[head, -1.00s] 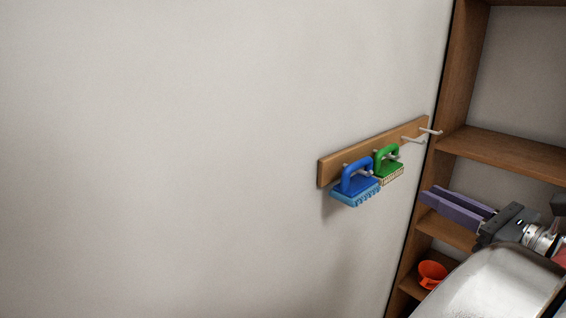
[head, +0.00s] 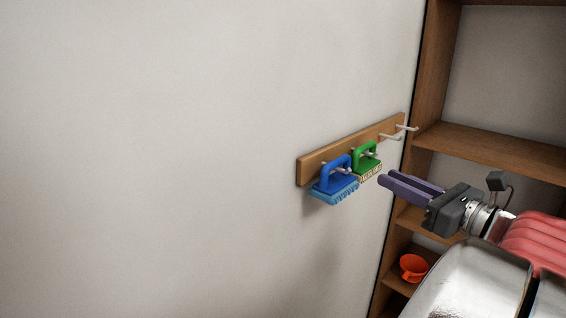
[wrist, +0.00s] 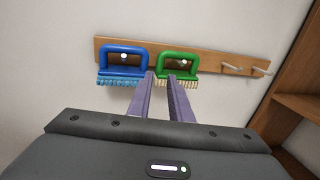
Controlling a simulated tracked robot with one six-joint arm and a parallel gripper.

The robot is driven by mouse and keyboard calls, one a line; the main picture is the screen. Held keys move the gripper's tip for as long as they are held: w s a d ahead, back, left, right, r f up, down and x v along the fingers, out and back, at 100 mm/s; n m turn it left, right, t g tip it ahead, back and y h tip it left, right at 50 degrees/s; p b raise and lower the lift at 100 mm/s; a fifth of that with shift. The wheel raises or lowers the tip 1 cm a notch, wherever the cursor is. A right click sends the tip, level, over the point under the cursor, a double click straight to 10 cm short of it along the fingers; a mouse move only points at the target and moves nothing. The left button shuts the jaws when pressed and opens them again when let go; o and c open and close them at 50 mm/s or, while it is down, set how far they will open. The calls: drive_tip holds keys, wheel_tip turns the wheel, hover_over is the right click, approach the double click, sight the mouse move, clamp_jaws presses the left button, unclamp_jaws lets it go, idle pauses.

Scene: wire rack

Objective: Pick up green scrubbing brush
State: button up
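The green scrubbing brush (head: 366,160) hangs by its handle on a peg of the wooden wall rail. In the wrist view the green brush (wrist: 178,64) hangs with its pale bristles down, just beyond my fingertips. My gripper (head: 386,178) has two purple fingers and is to the right of and a little below the green brush in the head view. In the wrist view my gripper (wrist: 160,76) has its fingers apart with nothing held between them. The left fingertip overlaps the gap between the two brushes, and the right one overlaps the green brush's lower part.
A blue brush (head: 336,182) hangs close to the left of the green one. The wooden rail (head: 312,166) has empty pegs (head: 398,132) at its right end. The wall left is bare.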

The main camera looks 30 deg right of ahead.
sight(357, 165)
drive_tip(key=shift+w+a, duration=0.15)
drive_tip(key=shift+w, duration=0.7)
drive_tip(key=shift+w+a, duration=0.1)
drive_tip(key=shift+w, duration=0.7)
drive_tip(key=shift+w+a+f, duration=0.1)
drive_tip(key=shift+w+a, duration=0.1)
drive_tip(key=shift+w, duration=1.1)
drive_tip(key=shift+w+a, duration=0.2)
drive_tip(key=shift+w, duration=1.1)
clamp_jaws()
